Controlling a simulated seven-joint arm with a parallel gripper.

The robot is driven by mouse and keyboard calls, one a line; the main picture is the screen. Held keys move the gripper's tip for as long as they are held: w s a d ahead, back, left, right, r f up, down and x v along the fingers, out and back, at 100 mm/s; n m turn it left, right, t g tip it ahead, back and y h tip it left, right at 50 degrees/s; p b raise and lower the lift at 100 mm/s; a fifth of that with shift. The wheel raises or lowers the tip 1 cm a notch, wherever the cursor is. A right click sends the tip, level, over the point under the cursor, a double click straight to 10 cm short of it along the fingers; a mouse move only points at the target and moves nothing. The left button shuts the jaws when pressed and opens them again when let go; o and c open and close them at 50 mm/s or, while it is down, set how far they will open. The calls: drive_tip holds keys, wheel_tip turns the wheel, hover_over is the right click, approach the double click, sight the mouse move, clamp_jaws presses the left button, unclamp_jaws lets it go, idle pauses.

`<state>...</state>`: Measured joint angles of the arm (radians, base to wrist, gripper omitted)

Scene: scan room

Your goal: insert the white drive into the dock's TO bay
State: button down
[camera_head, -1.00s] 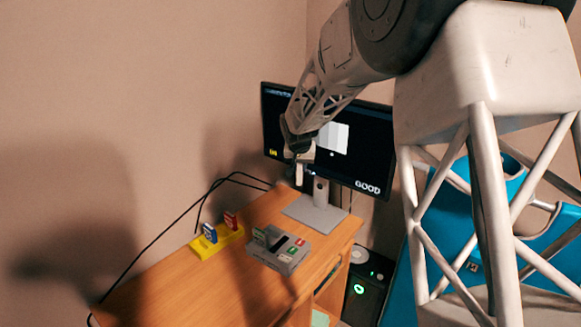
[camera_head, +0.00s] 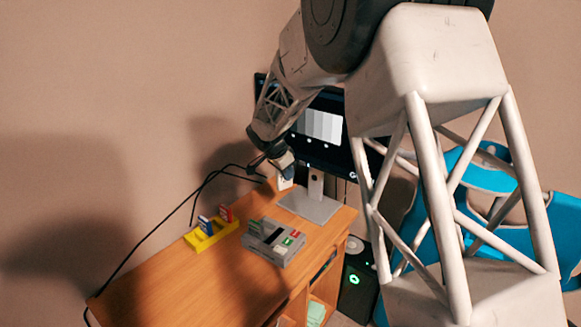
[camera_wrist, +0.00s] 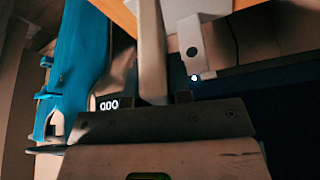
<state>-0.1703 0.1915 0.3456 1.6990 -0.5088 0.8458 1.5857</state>
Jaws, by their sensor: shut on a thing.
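The white drive (camera_head: 285,182) hangs from my gripper (camera_head: 280,168), in front of the monitor stand and above the back of the desk. In the wrist view, the pale drive (camera_wrist: 151,50) stands between the fingers of my gripper (camera_wrist: 157,97), which is shut on it. The grey dock (camera_head: 279,256) sits on the desk, nearer than the gripper and apart from the drive. A green drive (camera_head: 256,226) stands at the dock's left end. A dark slot and red and green labels show on its top. The labels are too small to read.
A yellow rack (camera_head: 203,243) left of the dock holds a blue drive (camera_head: 205,225) and a red drive (camera_head: 226,214). The monitor (camera_head: 325,130) stands behind on its grey stand (camera_head: 309,205). Black cables run along the wall. The desk's front left (camera_head: 165,290) is clear.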

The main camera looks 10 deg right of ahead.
sight(280, 190)
drive_tip(key=a+f+m+g, duration=0.1)
drive_tip(key=m, duration=0.1)
drive_tip(key=s+a+f+m, duration=0.1)
drive_tip(key=m, duration=0.1)
drive_tip(key=shift+s+a+m+g+h, duration=0.15)
drive_tip(key=shift+m+g+h, duration=0.15)
drive_tip(key=shift+g, duration=0.1)
drive_tip(key=s+a+f+m+g+y, duration=0.1)
drive_tip(key=s+a+f+m+g, duration=0.2)
drive_tip(key=m, duration=0.6)
drive_tip(key=shift+a+f, duration=0.3)
drive_tip(key=shift+a, duration=0.45)
drive_tip(key=shift+s, duration=0.1)
drive_tip(key=shift+f, duration=0.2)
drive_tip(key=shift+f, duration=3.65)
drive_tip(key=shift+f, duration=1.05)
drive_tip(key=c, duration=0.8)
unclamp_jaws()
